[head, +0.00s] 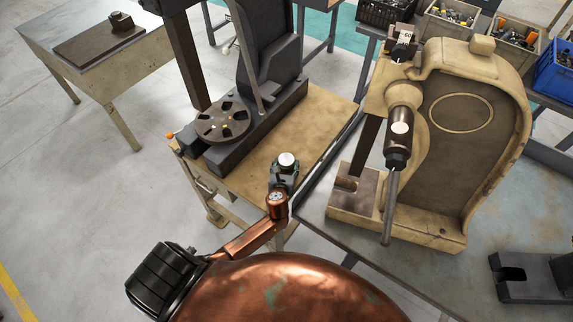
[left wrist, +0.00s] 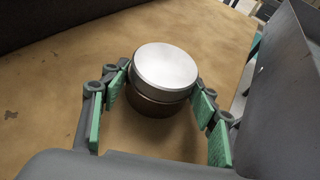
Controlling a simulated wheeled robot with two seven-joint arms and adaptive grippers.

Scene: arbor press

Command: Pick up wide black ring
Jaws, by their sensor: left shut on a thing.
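My left gripper (head: 286,167) is over the front part of the tan tabletop, in front of the dark press. Its green-padded fingers are on either side of a round piece (left wrist: 165,67) with a bright silver top and a dark band below, and it is shut on that piece. The silver top (head: 287,159) also shows in the head view. The dark band (left wrist: 158,104) may be the wide black ring, but I cannot tell for sure. No other loose black ring shows clearly. My right gripper is not in view.
A dark press with a slotted round plate (head: 221,122) stands on the tan table (head: 318,118) to the left. A large beige press (head: 470,130) stands on the grey bench at right. A dark block (head: 530,278) is at far right. Bins (head: 450,22) stand behind.

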